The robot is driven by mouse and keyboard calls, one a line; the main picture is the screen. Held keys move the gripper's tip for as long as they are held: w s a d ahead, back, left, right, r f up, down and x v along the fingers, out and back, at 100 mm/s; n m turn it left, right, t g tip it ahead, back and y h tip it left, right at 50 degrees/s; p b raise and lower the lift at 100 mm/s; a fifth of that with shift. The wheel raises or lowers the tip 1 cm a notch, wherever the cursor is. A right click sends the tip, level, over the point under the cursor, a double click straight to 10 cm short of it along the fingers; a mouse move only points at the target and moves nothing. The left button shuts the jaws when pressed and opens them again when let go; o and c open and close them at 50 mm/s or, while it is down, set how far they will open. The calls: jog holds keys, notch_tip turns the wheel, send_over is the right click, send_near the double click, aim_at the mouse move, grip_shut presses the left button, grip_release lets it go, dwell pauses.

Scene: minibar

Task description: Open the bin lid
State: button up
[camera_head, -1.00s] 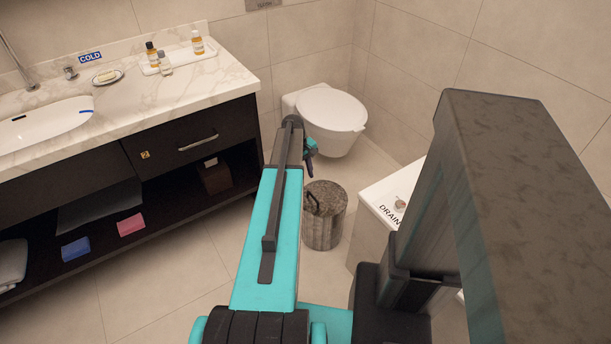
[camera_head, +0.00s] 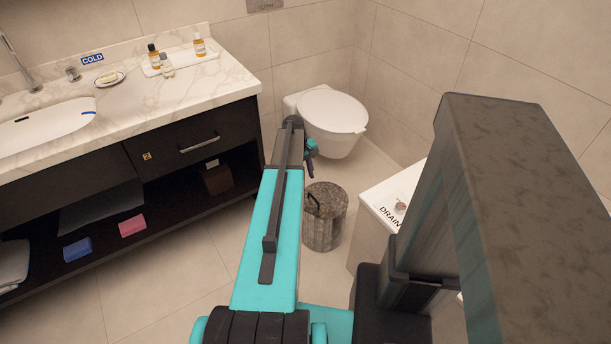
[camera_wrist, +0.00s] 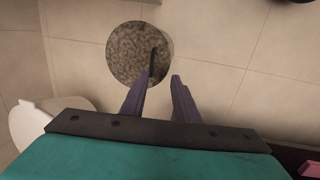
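The bin (camera_head: 323,230) is a round, dark, marbled can standing on the floor between the vanity and the white box. Its lid (camera_head: 327,197) is down and has a dark handle (camera_head: 314,202) at its left side. In the wrist view the lid (camera_wrist: 128,57) shows from above as a round disc, with the handle (camera_wrist: 153,62) as a thin dark bar at its right part. My gripper (camera_wrist: 160,82) is open, with its two fingers apart just below the handle in that picture. I see no contact with the lid.
The toilet (camera_head: 331,112) stands behind the bin. The dark vanity (camera_head: 185,150) with its open lower shelf is at left. A white box marked DRAIN (camera_head: 385,206) is right of the bin. Tiled floor (camera_head: 190,285) lies clear in front.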

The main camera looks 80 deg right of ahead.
notch_tip(320, 180, up, 14)
jog(key=w, duration=0.2)
jog(key=shift+a+f, duration=0.25)
jog(key=shift+a, duration=0.2)
dwell(0.7)
